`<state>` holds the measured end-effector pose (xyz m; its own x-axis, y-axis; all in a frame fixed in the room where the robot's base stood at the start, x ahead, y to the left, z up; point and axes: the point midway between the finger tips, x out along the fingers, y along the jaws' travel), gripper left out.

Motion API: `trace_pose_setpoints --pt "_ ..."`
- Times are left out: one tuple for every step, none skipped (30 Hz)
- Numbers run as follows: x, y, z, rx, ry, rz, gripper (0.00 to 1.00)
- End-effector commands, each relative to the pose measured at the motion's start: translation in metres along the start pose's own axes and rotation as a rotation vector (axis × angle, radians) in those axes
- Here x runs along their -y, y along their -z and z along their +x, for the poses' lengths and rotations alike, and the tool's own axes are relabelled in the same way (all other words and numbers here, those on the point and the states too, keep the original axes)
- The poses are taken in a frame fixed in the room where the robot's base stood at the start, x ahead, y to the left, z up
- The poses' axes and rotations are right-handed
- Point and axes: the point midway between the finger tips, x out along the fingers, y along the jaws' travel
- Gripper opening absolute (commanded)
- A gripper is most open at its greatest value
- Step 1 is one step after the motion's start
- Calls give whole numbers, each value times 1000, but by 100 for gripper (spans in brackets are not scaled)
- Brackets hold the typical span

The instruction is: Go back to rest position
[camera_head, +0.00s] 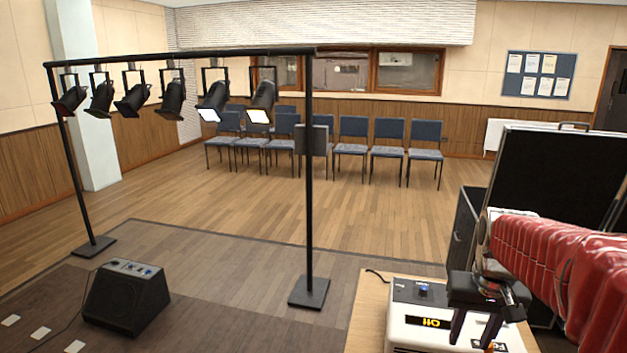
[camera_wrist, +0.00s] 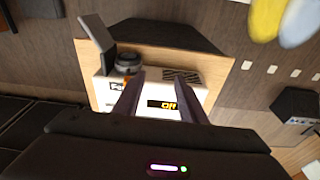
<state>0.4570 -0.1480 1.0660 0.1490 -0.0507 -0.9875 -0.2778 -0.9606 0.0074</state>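My gripper (camera_head: 476,338) is at the lower right in the head view, at the end of my red-sleeved arm, over the white console (camera_head: 405,322). In the wrist view, the two dark fingers of my gripper (camera_wrist: 160,78) stand apart with nothing between them. A round dark knob-like part (camera_wrist: 128,60) and a tilted grey panel (camera_wrist: 96,42) show nearby. Whether the fingers touch the console, I cannot tell. My gripper partly hides the console in the head view.
The console stands on a wooden table (camera_head: 367,305). A black case (camera_head: 550,175) stands behind my arm. A lighting frame (camera_head: 309,215) holds several spotlights; the two rightmost are lit. A floor speaker (camera_head: 125,297) is at lower left. Chairs (camera_head: 388,140) line the back; open floor lies between.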

Motion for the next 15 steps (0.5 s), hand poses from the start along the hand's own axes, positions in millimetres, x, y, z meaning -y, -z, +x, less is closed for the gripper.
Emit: trace_pose_setpoints --pt "7 -11 -4 -13 2 -9 38" --pt "10 -17 -5 -21 3 -13 38" --pt "15 -25 -6 -31 4 -20 38" --pt "18 -31 -8 -38 5 -24 38" --pt "21 -37 -8 -45 7 -28 38" --pt "26 -44 -10 -56 9 -35 38" --pt "29 -50 -11 -63 10 -40 38" --pt "32 -57 -11 -69 12 -45 38" --pt "36 -64 -13 -80 14 -52 38" --pt "38 -70 -14 -89 15 -58 38" --pt "41 -76 -14 -95 17 -64 38" --pt "45 -84 -15 -105 20 -72 38" --pt "47 -90 -16 -113 22 -78 38" --pt "50 -95 -16 -121 24 -84 38" --pt "53 -103 -17 -131 27 -92 38"
